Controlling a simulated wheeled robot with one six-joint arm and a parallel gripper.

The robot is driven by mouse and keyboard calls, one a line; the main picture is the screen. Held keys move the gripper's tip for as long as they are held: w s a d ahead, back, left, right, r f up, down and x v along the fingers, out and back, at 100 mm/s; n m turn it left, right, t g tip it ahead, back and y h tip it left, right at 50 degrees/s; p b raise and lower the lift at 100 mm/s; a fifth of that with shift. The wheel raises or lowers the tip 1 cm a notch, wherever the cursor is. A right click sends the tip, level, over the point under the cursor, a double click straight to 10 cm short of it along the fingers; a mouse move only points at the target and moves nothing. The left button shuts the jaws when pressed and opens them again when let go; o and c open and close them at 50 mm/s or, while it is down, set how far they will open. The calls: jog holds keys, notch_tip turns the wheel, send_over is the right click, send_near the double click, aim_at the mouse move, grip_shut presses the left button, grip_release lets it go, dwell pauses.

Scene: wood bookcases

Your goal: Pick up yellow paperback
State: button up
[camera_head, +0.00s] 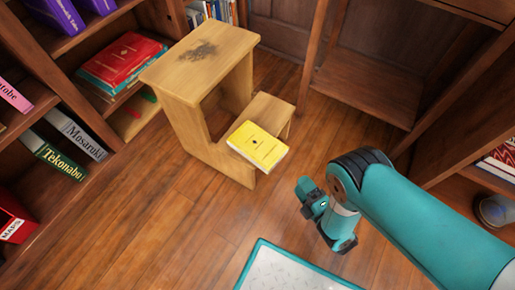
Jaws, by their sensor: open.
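The yellow paperback (258,145) lies flat on the lower step of a wooden step stool (205,62). My teal arm comes in from the lower right and does not cover the book.
Bookcases stand left, behind and right. The left shelves hold a red book stack (122,62), Mosaruki (77,134) and Tekonabu (52,156) volumes. A dark round object (495,211) sits on the right shelf. The wood floor around the stool is clear.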

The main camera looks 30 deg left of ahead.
aim_at(281, 158)
jog(key=w+a+f+b, duration=0.1)
jog(key=b, duration=0.5)
jog(key=shift+a+b, duration=0.2)
jog(key=shift+b, duration=0.1)
jog(key=b, duration=0.2)
jog(key=shift+a+r+b, duration=0.1)
jog(key=shift+a+b, duration=0.1)
jog(key=shift+b, duration=0.2)
jog(key=b+x, duration=0.7)
jog(key=shift+r, duration=0.3)
jog(key=b+x, duration=0.3)
jog(key=shift+w+a+f, duration=0.25)
jog(key=shift+b+x, duration=0.3)
jog(key=shift+x, duration=0.55)
jog(key=shift+r, duration=0.2)
grip_shut()
